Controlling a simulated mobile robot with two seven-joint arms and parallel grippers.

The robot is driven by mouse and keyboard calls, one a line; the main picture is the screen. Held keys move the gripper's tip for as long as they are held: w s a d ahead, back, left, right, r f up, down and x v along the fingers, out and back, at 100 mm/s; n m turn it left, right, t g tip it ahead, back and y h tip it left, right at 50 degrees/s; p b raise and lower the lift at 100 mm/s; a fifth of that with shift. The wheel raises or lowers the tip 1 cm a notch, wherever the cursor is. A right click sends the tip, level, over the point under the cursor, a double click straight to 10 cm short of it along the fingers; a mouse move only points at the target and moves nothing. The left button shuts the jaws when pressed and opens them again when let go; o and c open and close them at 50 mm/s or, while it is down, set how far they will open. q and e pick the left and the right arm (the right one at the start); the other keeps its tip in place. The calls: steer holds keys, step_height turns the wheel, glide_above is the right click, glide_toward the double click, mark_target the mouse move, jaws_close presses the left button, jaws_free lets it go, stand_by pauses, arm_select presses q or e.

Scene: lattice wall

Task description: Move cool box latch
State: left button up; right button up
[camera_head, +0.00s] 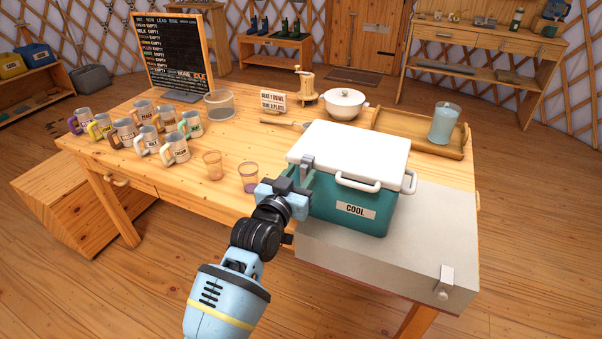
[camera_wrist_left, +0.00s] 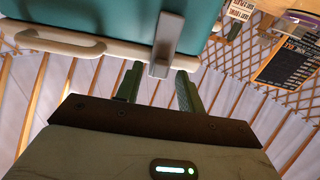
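The cool box (camera_head: 345,220) is teal with a white lid (camera_head: 352,146), which lies closed on it, and a "COOL" label on its front. Its grey latch (camera_head: 307,166) is on the side nearest my left gripper (camera_head: 298,182). In the left wrist view the latch (camera_wrist_left: 168,38) hangs down over the teal wall and pale rim. My left gripper (camera_wrist_left: 160,72) is open there, its two green fingers apart on either side of the latch's lower end. Whether they touch it I cannot tell. My right gripper is not in view.
The cool box stands on a grey slab (camera_head: 380,260) at the wooden table's (camera_head: 230,110) front right. Two small glasses (camera_head: 213,165) stand left of my gripper, with several mugs (camera_head: 146,140) farther left.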

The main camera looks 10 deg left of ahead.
arm_select(q)
steer(key=shift+w+d, duration=0.2)
steer(key=shift+w, duration=0.35)
steer(key=shift+c, duration=0.2)
jaws_close()
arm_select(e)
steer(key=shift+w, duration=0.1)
